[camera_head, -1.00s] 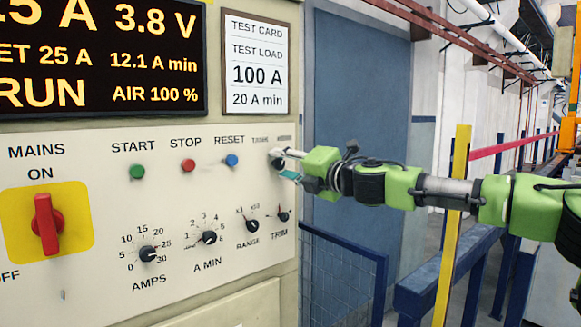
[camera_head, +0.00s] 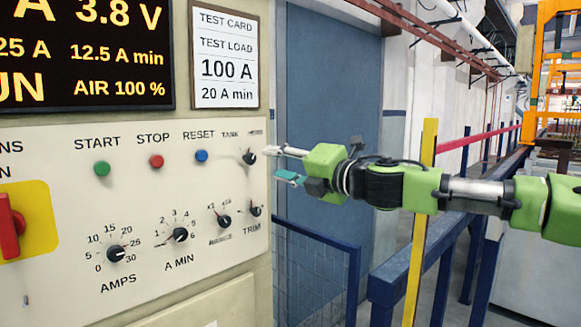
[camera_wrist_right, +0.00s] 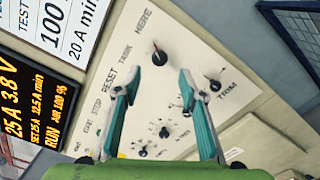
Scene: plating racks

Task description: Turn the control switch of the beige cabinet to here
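The beige cabinet (camera_head: 60,185) fills the left of the head view. Its control switch (camera_head: 248,157) is a black knob at the panel's upper right, below the labels TANK and HERE. My left gripper is not in view.
START, STOP and RESET buttons (camera_head: 201,156) sit left of the switch. Small TRIM (camera_head: 256,211) and RANGE (camera_head: 224,221) knobs sit below. A red mains handle (camera_head: 10,225) is at far left. A blue railing (camera_head: 320,240) and yellow post (camera_head: 420,240) stand right.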

